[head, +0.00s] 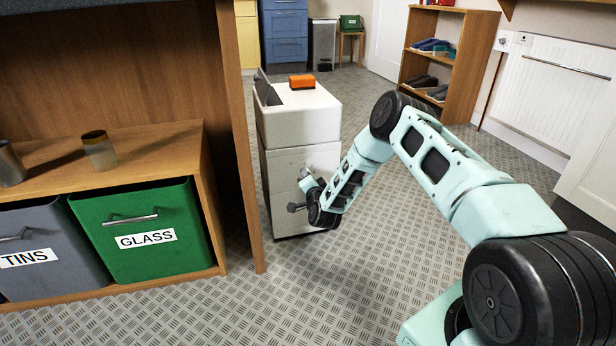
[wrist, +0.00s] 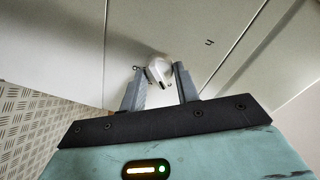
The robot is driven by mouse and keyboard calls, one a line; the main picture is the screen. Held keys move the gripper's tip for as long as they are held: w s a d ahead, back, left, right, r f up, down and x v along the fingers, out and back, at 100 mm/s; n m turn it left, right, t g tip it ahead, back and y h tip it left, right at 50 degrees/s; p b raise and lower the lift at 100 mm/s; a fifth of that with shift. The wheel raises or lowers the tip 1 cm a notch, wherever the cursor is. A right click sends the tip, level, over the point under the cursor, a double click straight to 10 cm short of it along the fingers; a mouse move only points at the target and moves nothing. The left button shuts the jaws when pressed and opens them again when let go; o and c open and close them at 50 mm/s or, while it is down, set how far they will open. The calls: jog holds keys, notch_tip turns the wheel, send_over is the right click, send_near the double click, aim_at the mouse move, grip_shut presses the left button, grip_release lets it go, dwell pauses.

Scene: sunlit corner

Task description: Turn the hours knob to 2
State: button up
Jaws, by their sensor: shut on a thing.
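The hours knob (wrist: 158,68) is a round pale knob on a pale panel, with a dark pointer line on its lower face in the wrist view. My gripper (wrist: 159,76) is shut on it, one grey finger on each side. In the head view my gripper (head: 299,191) is at the front of a white cabinet-like unit (head: 298,120), where the knob is hidden or too small to make out. A small dark mark (wrist: 209,42) is on the panel to the right of the knob. I cannot read the pointer's setting.
An orange object (head: 302,82) lies on top of the unit. A wooden shelf (head: 160,150) with a green GLASS bin (head: 180,215) and a grey TINS bin (head: 50,270) stands at left. Patterned floor (head: 300,300) is open in front.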

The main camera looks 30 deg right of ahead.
jog(key=shift+f+m, duration=0.1)
jog(key=shift+m, duration=0.3)
jog(key=o, duration=1)
jog(key=shift+s, duration=0.1)
jog(key=p+v, duration=0.7)
jog(key=v, duration=1)
jog(key=shift+s, duration=0.15)
